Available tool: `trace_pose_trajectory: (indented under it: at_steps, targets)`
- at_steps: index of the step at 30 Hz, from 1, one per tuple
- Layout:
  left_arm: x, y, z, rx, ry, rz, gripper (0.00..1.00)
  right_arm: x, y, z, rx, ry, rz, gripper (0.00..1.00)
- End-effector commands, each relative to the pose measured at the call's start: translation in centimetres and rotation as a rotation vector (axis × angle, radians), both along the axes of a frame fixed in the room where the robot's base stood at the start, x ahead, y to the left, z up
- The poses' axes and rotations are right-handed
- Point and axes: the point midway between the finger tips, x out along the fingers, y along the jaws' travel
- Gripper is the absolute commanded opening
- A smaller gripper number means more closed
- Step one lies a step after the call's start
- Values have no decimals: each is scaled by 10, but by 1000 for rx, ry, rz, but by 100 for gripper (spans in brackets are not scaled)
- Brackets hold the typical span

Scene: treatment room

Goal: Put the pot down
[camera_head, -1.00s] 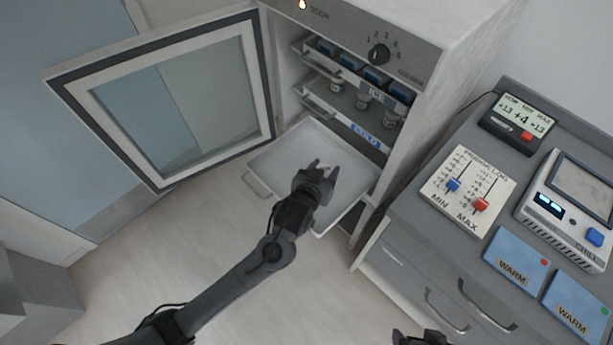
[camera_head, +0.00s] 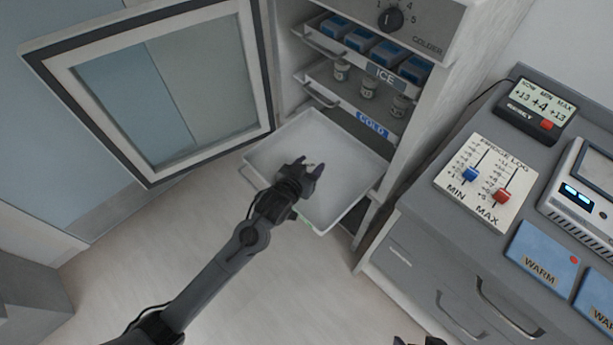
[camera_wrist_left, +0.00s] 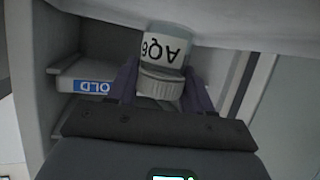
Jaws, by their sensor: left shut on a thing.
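My left gripper (camera_head: 312,170) is over the pulled-out white tray (camera_head: 340,218) of the open fridge. In the left wrist view its two purple fingers are shut on a small pot (camera_wrist_left: 163,65) with a ribbed grey lid and a label reading AQ6. The lid points toward the gripper's palm. The pot's far end is close to a pale surface at the top of that view; I cannot tell if they touch. In the head view the hand mostly hides the pot. My right gripper (camera_head: 417,341) shows only as dark tips at the bottom edge.
The open glass door (camera_head: 160,95) stands left of the tray. Above are a COLD shelf (camera_head: 330,98) with several jars and an ICE shelf (camera_head: 312,43) with blue packs. A grey cabinet (camera_head: 420,215) with instruments stands at right. The visible tray floor is bare.

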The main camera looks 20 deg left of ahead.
Motion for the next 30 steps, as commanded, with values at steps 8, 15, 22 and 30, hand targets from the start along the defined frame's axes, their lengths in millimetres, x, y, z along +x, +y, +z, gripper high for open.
trace_pose_trajectory:
  at_steps: [8,15,22,30]
  targets:
    - [-1,8,-10,0,-1,-1,15,0,1,-6,5,0,-4,93]
    - [-1,8,-41,1,0,-1,15,0,1,-22,5,-1,-4,93]
    - [-1,8,-44,0,-1,-1,15,0,0,-23,2,0,-3,93]
    - [-1,8,-48,1,0,-1,52,0,-2,-22,-5,-1,3,93]
